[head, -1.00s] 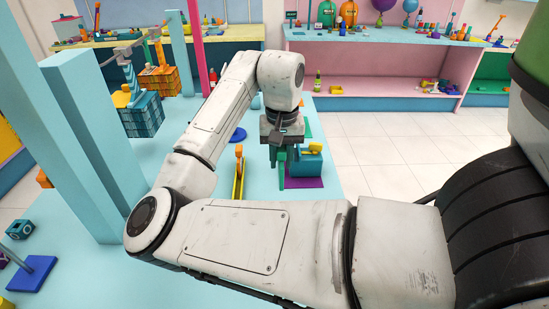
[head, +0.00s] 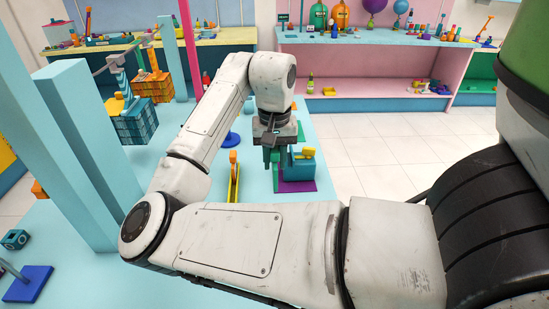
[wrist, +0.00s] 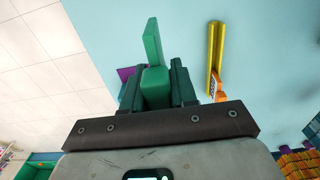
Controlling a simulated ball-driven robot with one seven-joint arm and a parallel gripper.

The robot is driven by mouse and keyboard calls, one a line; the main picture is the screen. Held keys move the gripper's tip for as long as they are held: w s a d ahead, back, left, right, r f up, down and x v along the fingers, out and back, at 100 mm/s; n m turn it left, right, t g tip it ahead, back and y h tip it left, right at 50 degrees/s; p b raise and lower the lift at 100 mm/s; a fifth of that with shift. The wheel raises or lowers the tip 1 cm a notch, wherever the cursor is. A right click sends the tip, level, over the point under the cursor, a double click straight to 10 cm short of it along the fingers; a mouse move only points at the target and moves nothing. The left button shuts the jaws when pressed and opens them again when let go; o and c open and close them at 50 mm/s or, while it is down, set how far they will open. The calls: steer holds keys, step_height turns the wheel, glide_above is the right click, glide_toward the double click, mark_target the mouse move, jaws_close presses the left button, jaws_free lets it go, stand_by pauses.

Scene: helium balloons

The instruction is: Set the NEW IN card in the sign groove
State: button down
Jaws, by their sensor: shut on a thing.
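My gripper (head: 271,158) points down over the light blue table, and its fingers also show in the wrist view (wrist: 154,72). It is shut on a green card-like piece (wrist: 152,42), whose thin upright part stands out beyond the fingertips. I see no lettering on it, so I cannot confirm that it is the NEW IN card. In the head view the held piece (head: 275,184) is small and hangs below the fingers. A long yellow rail (head: 234,186) with an orange end piece (head: 233,157) lies to the left. I cannot make out the sign groove.
A teal box (head: 302,168) with a yellow item stands on a purple mat (head: 298,186) just right of my gripper. Light blue posts (head: 75,140) rise at left. A blue checked basket (head: 136,125) stands behind them. Bare table lies around the rail.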

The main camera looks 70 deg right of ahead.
steer(key=shift+r+p, duration=2.1)
steer(key=shift+r, duration=0.1)
steer(key=shift+s, duration=0.1)
